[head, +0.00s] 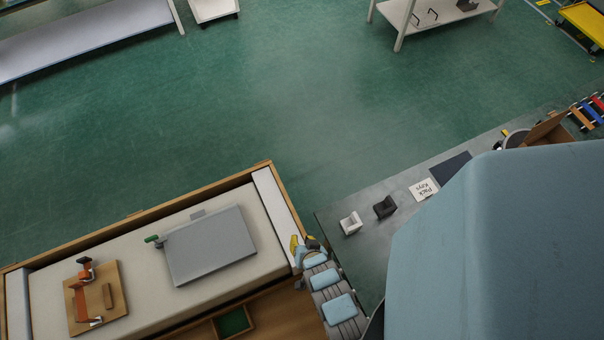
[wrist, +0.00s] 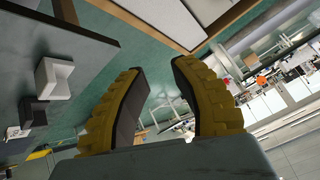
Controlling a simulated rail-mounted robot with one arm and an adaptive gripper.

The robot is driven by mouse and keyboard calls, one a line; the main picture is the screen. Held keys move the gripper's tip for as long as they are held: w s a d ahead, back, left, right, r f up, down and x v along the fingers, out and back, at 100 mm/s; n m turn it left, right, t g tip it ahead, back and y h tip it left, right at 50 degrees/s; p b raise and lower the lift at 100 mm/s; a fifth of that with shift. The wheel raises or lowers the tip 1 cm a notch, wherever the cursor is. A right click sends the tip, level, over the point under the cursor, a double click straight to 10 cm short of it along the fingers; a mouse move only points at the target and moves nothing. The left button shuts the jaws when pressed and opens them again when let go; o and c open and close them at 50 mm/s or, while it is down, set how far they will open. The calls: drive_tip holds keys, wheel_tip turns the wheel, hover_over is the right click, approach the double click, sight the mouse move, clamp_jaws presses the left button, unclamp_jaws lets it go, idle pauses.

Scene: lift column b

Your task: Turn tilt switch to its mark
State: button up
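No part is plainly labelled as the tilt switch, and I cannot make out its mark. A flat grey box (head: 212,245) lies on the pale bench top, with a short green-tipped lever (head: 153,239) at its left side; I cannot tell whether this is the switch. My gripper (head: 304,243) is above the bench's right end, well right of the grey box. In the wrist view my gripper (wrist: 158,75) shows two yellow ribbed fingers with dark pads, spread apart with nothing between them.
A wooden board (head: 109,306) with orange-and-black clamp parts lies on the bench's left. A green-lined tray (head: 233,321) is at the front. A grey table (head: 340,252) at right carries a white block (head: 351,223), a black block (head: 385,207) and a sign (head: 423,189).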

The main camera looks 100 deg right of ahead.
drive_tip(key=shift+d+r, duration=0.2)
drive_tip(key=shift+d, duration=0.15)
